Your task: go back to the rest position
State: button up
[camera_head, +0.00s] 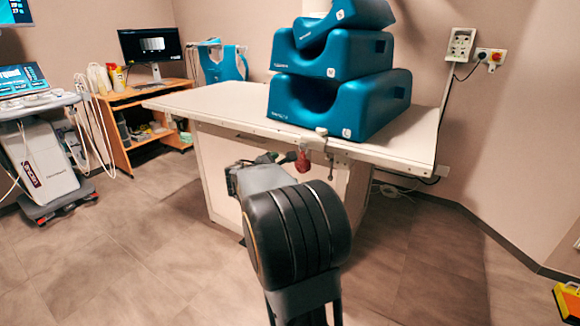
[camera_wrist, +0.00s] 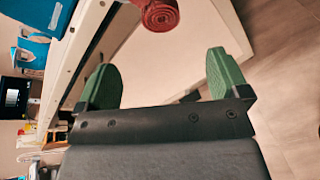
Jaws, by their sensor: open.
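My gripper (camera_wrist: 163,80) shows in the wrist view with its two green fingertips wide apart and nothing between them. In the head view my arm reaches forward, low in front of the white table (camera_head: 215,100), and hides most of the gripper. A red rolled object (camera_head: 302,162) is at the table's front edge, beside a metal clamp (camera_head: 315,140). The red roll (camera_wrist: 160,14) also shows in the wrist view, beyond the fingertips and apart from them.
Stacked teal cushions (camera_head: 335,105) stand on the table's right part. A wooden desk (camera_head: 135,98) with a monitor (camera_head: 150,45) stands at the back left. A wheeled medical cart (camera_head: 45,165) is at the far left. An orange object (camera_head: 567,300) is at the lower right. Floor at left is clear.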

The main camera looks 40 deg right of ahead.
jog(key=shift+v, duration=1.35)
jog(key=s+a+r+m+y+p, duration=0.4)
jog(key=s+a+r+p, duration=0.1)
jog(key=a+p, duration=0.4)
jog(key=s+a+r+m+y+p, duration=0.4)
jog(key=a+r+p, duration=0.3)
jog(key=a+p, duration=0.3)
jog(key=s+a+r+m+y+p, duration=0.5)
jog(key=s+a+r+y+p, duration=0.1)
jog(key=a+p, duration=0.4)
jog(key=shift+a+r+t, duration=0.2)
jog(key=shift+r+t, duration=0.1)
jog(key=shift+r, duration=0.15)
jog(key=shift+s, duration=0.1)
